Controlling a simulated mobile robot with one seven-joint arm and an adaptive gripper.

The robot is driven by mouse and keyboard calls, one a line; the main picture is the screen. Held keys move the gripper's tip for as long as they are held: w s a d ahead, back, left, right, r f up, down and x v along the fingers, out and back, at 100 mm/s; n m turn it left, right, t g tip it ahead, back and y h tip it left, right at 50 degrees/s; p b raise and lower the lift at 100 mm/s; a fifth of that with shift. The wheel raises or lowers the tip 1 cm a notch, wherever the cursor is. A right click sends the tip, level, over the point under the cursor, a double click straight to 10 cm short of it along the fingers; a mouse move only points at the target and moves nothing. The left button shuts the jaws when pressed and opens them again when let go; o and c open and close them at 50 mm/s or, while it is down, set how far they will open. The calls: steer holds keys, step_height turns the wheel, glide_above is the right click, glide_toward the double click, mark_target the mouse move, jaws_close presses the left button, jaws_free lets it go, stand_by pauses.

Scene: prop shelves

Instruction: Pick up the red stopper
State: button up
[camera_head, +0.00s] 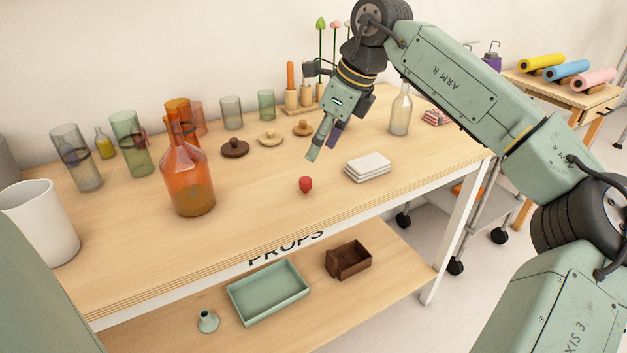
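The red stopper (305,184) is a small rounded piece on the wooden table top, near its front edge and left of the stack of white cloths or tiles. My gripper (324,146) is above the table, up and slightly right of the stopper and apart from it. It points down. One pale green finger shows clearly, with a purple part beside it. Nothing is seen held between the fingers, and I cannot tell how far apart they are.
An orange bottle (187,178) stands left of the stopper. A white stack (367,167) lies to its right, with a clear bottle (401,112) behind. Wooden lids (270,138) and several glasses stand further back. The table around the stopper is clear.

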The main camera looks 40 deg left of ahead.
mark_target(307, 180)
steer(key=x, duration=0.4)
steer(key=shift+s, duration=0.15)
steer(key=x, duration=0.2)
steer(key=p+x, duration=0.1)
steer(key=d+p+x, duration=0.1)
steer(key=x, duration=0.1)
steer(key=shift+a+f, duration=0.2)
steer(key=shift+f, duration=0.25)
steer(key=shift+c, duration=0.3)
steer(key=c, duration=0.7)
